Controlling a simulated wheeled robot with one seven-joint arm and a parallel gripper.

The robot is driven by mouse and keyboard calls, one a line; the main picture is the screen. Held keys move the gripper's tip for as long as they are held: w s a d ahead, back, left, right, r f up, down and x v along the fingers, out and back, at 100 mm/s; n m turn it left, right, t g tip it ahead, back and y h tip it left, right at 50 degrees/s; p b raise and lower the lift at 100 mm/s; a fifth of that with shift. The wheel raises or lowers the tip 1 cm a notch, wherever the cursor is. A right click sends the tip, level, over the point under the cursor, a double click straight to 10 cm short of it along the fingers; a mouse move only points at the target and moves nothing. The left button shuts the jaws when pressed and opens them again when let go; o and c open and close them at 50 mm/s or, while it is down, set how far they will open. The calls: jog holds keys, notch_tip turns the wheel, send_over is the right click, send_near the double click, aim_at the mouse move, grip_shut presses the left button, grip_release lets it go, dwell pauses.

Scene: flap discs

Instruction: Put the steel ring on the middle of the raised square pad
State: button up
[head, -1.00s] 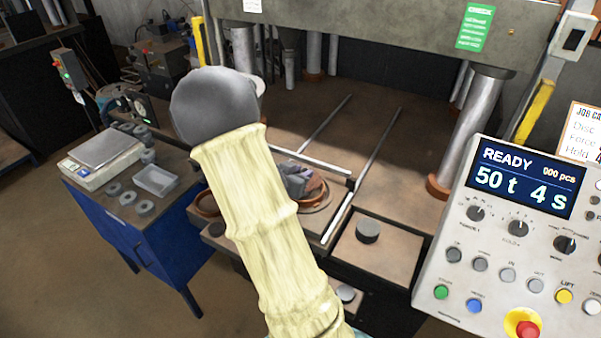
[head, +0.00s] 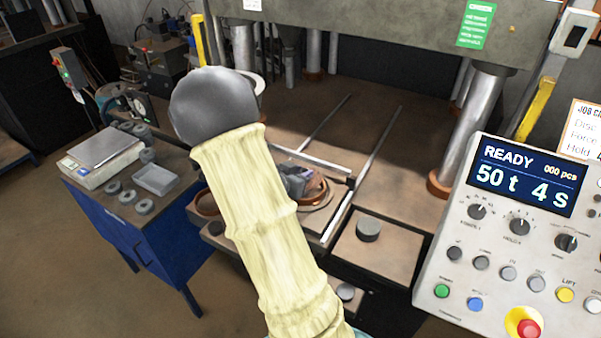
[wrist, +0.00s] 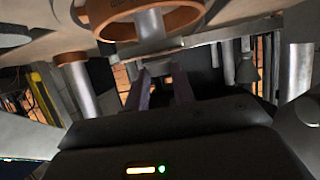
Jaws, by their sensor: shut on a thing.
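My gripper (head: 294,183) is mostly hidden behind my pale arm in the head view and sits low over the press's front carriage. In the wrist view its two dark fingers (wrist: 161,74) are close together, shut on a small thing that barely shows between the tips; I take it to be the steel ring. The ring's outline and tilt are too small to tell. A copper-coloured ring (wrist: 120,33) with a grey cylinder inside shows beyond the fingers. A copper-coloured ring on the carriage (head: 322,190) shows beside my gripper. I cannot pick out the raised square pad for certain; my arm covers part of the carriage.
A square plate (head: 397,258) with a dark grey puck (head: 368,228) lies right of the carriage. The control panel (head: 500,240) stands at right. A blue bench at left holds a scale (head: 100,160), a tray (head: 156,180) and several grey rings (head: 127,197). Press columns (head: 465,125) rise behind.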

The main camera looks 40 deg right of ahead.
jog(key=shift+w+f, duration=0.1)
jog(key=shift+f, duration=0.25)
dwell(0.6)
jog(key=o, duration=1)
jog(key=shift+d, duration=0.1)
jog(key=shift+a, duration=0.2)
jog(key=b+v, duration=0.1)
jog(key=v, duration=1.6)
jog(key=shift+a, duration=0.1)
